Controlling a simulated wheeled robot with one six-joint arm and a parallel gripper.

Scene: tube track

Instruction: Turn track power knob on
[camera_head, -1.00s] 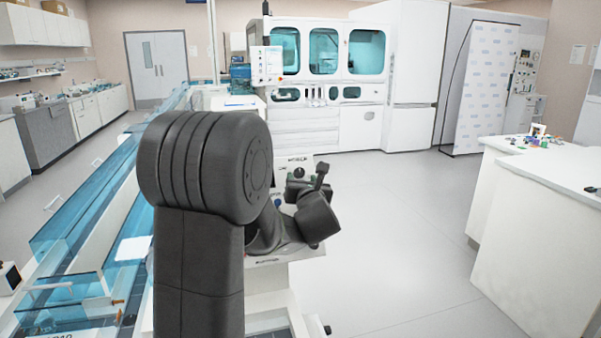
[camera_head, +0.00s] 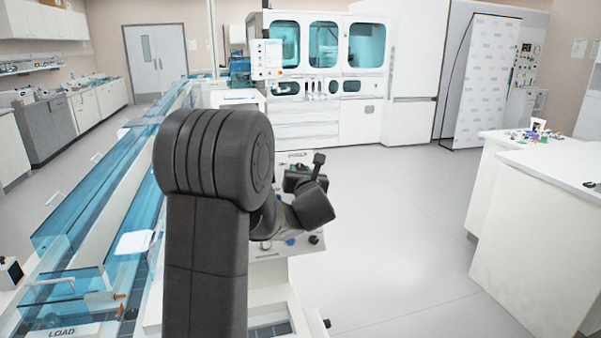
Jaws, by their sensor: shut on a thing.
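The white control panel (camera_head: 269,250) stands just beyond my arm, mostly covered by it. A blue control (camera_head: 290,241) and a dark round control (camera_head: 314,239) show on its lower part, below my wrist. My gripper (camera_head: 296,180) is partly in view over the upper part of the panel, beyond the dark wrist. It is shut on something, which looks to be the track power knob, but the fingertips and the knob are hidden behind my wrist. I cannot tell which way the knob is turned.
The tube track with blue clear covers (camera_head: 85,200) runs along the left. A white counter (camera_head: 545,215) with small coloured items stands at the right. A large white machine (camera_head: 325,75) stands at the back. The floor (camera_head: 410,220) between is clear.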

